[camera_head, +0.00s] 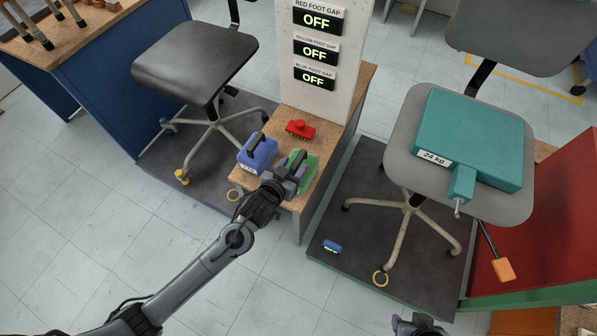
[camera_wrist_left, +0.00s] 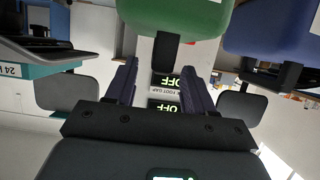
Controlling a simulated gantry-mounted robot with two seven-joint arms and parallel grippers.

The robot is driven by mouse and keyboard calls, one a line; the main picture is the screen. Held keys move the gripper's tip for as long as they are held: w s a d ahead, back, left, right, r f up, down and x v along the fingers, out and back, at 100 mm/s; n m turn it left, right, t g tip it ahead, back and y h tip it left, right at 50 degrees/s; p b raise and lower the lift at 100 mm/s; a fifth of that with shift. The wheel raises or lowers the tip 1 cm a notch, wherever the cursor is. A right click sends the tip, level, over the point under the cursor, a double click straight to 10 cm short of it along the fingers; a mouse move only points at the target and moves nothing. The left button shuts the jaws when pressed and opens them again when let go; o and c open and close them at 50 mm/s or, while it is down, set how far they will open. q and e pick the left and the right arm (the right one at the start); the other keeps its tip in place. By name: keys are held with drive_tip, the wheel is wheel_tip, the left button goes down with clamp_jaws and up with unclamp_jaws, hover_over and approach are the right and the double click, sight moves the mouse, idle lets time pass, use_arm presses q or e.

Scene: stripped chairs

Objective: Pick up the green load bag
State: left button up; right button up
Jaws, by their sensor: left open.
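The green load bag (camera_head: 311,168) stands at the front end of the wooden bench, partly hidden behind my left gripper (camera_head: 292,168). My left gripper is open and empty, close in front of the bag. In the left wrist view, the two fingers (camera_wrist_left: 162,85) are apart, with the green bag (camera_wrist_left: 185,14) at the top edge. A dark handle-like piece (camera_wrist_left: 166,52) shows against the bag, in line with the gap between the fingers. I cannot tell whether it touches them. My right gripper (camera_head: 418,326) shows only partly at the bottom edge.
The blue load bag (camera_head: 257,154) stands just left of the green one. A red item (camera_head: 300,129) lies farther back on the bench (camera_head: 345,115). A pillar with OFF displays (camera_head: 318,60) rises behind. Chairs stand on both sides; the right one bears a teal 24 kg block (camera_head: 475,135).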

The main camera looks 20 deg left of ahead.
sight(298, 162)
use_arm(q)
drive_tip(key=b+x, duration=0.1)
drive_tip(key=x, duration=0.1)
drive_tip(key=b+x, duration=0.1)
drive_tip(key=x, duration=0.1)
drive_tip(key=shift+f+b, duration=0.35)
drive_tip(key=shift+b, duration=0.05)
drive_tip(key=shift+w, duration=0.25)
drive_tip(key=shift+s, duration=0.1)
drive_tip(key=shift+c, duration=1.1)
clamp_jaws()
